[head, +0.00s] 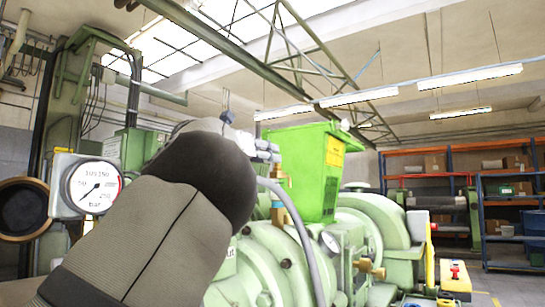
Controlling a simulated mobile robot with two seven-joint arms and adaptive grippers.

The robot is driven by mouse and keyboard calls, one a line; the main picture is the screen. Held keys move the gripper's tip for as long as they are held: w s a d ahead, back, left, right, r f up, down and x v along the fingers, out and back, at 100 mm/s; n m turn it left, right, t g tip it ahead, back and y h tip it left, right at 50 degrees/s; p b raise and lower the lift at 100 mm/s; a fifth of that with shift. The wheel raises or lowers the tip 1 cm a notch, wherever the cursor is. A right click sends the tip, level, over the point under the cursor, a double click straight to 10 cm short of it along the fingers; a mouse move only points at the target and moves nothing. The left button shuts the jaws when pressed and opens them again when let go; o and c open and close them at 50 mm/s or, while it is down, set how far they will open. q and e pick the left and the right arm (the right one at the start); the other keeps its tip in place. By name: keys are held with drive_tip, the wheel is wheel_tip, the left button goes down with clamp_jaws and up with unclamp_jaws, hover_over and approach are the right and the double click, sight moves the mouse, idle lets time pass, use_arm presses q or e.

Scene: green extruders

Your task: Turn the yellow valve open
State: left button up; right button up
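My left arm rises from the lower left and covers much of the middle. My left gripper (272,152) is the small grey part beyond the dark sleeve, in front of the green hopper. Its fingers are too small and partly hidden, so I cannot tell whether they are open or shut. A yellow-brass valve fitting (286,198) stands upright just below the gripper, on top of the green extruder (262,262). I cannot tell whether the gripper touches it. My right gripper is not in view.
A green hopper (305,170) stands right behind the gripper. A grey hose (299,235) curves down beside the fitting. A pressure gauge (93,187) is at left. A brass knob (372,269) and a yellow box with a red button (455,278) are lower right. Shelves (510,200) stand farther back.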

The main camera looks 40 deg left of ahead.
use_arm(q)
drive_tip(key=shift+w, duration=0.25)
clamp_jaws()
